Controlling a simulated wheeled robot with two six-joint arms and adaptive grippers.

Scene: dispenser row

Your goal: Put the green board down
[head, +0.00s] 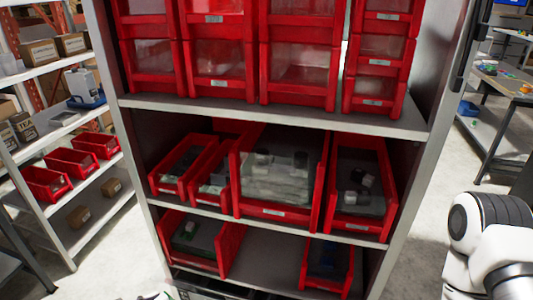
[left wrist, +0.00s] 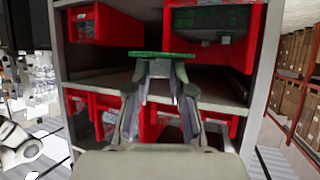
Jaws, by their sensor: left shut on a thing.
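In the left wrist view my left gripper (left wrist: 161,68) is shut on a green board (left wrist: 162,54), seen nearly edge-on across the fingertips. The held board is in front of the shelf rack, near a red bin (left wrist: 255,45) that has a green board in it (left wrist: 210,18). Whether the held board touches anything is unclear. In the head view a red bin (head: 228,250) at the lower left of the rack holds dark and green items (head: 195,238). Only a small white and green bit shows at that view's bottom edge. My right gripper is not in view.
The rack's middle shelf (head: 290,222) carries several red bins with dark and pale contents. Another red bin (head: 327,265) stands lower right, with bare shelf (head: 265,270) left of it. Side shelves (head: 75,185) stand at left, a workbench (head: 505,85) at right.

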